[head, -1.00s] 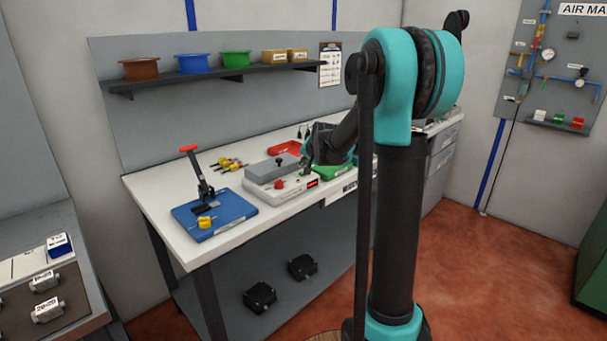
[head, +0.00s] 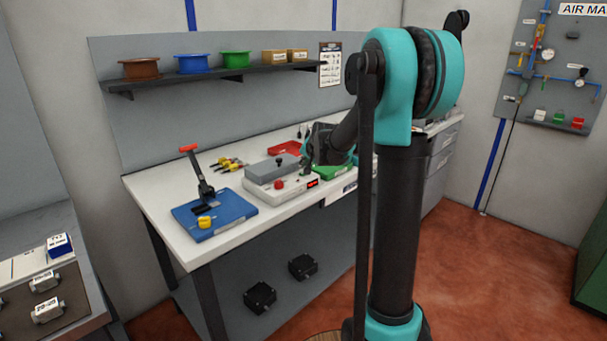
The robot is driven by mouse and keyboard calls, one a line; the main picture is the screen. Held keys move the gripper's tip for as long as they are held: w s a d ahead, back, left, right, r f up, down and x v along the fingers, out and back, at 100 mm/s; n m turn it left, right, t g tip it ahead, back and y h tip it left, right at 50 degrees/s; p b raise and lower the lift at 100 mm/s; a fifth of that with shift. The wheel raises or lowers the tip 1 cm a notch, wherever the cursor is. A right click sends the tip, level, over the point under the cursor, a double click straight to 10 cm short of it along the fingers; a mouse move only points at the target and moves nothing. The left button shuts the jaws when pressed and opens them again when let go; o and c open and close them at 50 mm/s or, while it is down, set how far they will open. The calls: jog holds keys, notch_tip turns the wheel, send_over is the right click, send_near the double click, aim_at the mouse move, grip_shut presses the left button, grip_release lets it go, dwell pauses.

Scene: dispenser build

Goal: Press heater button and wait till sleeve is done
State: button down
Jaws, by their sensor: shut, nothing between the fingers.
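The heater (head: 262,195) is a pale box on the white workbench, with a grey cover (head: 270,168) on top, a red knob-like button (head: 279,184) on its front and a small red-lit display (head: 313,183) at its right end. My gripper (head: 306,171) is shut and empty, low over the heater's right part, just right of the red button and near the display. At this size I cannot tell whether its fingertips touch the heater. No sleeve can be made out; the inside under the cover is hidden.
A blue press fixture (head: 238,213) with a red-handled lever stands left of the heater. Several yellow-handled tools (head: 228,163) lie behind. A red tray (head: 287,148) and a green tray (head: 338,172) are close to my arm. A shelf of spools (head: 230,75) hangs above.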

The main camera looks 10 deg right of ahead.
jog(key=shift+f, duration=0.1)
jog(key=shift+f, duration=0.3)
jog(key=shift+f, duration=0.45)
dwell(1.1)
jog(key=shift+r, duration=0.85)
jog(key=shift+r, duration=0.1)
jog(key=shift+r, duration=2.45)
jog(key=s+d+f+n+g, duration=0.1)
jog(key=s+f, duration=0.5)
jog(key=s, duration=0.7)
jog(key=s+d+f+n+g+h, duration=0.1)
jog(key=s+f, duration=0.6)
jog(key=s, duration=0.7)
jog(key=s+d+f+n+g+h, duration=0.1)
jog(key=s+f+n, duration=0.3)
jog(key=s, duration=1)
notch_tip(320, 180, down, 3)
jog(key=shift+d+r+n+g, duration=0.1)
jog(key=shift+d+n+g, duration=0.3)
jog(key=shift+g, duration=0.5)
